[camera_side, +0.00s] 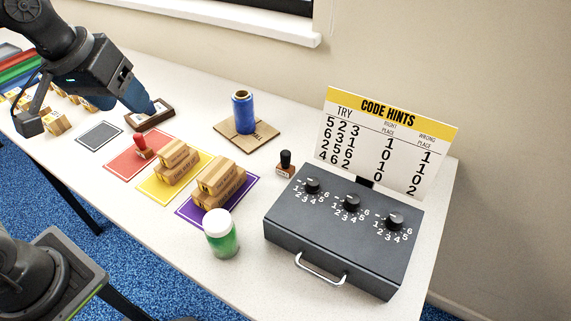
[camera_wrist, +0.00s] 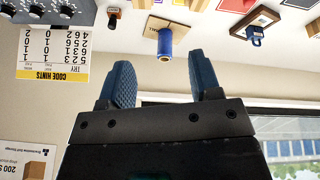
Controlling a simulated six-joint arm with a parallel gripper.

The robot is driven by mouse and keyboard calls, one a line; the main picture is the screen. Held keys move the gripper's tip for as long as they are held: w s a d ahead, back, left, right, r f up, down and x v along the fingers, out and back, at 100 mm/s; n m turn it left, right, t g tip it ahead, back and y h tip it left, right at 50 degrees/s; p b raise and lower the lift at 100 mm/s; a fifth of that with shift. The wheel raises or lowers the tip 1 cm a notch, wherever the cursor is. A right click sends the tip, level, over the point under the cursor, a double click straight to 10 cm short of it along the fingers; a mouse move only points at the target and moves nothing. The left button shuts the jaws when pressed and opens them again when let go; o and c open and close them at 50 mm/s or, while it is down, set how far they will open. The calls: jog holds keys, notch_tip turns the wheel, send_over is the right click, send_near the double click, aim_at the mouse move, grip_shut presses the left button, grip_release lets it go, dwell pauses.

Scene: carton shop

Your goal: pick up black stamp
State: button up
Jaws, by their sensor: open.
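The black stamp (camera_side: 286,161) stands upright on the white table, between the purple mat and the grey dial box. It has a black handle and a wooden base. In the wrist view the black stamp (camera_wrist: 113,17) shows small near the top, left of the blue spool.
A blue spool (camera_side: 243,112) stands on cardboard between my gripper and the stamp. A wooden tray (camera_side: 148,121) lies under my gripper.

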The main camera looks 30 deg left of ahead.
jog(key=w+d+n+g, duration=0.2)
jog(key=w+d+n, duration=0.2)
jog(key=w, duration=0.6)
jog(key=n+g+y, duration=0.1)
jog(key=n+g, duration=0.1)
jog(key=n, duration=0.6)
send_over(286, 152)
jog(key=d, duration=0.1)
notch_tip(286, 152, down, 12)
jog(key=shift+n, duration=0.3)
jog(key=f, duration=0.8)
jog(key=shift+s+a, duration=0.25)
jog(key=shift+a, duration=0.05)
jog(key=shift+w+a+f, duration=0.15)
jog(key=shift+f, duration=1.4)
jog(key=shift+w+a+f, duration=0.1)
jog(key=shift+f, duration=1.45)
jog(key=c, duration=1)
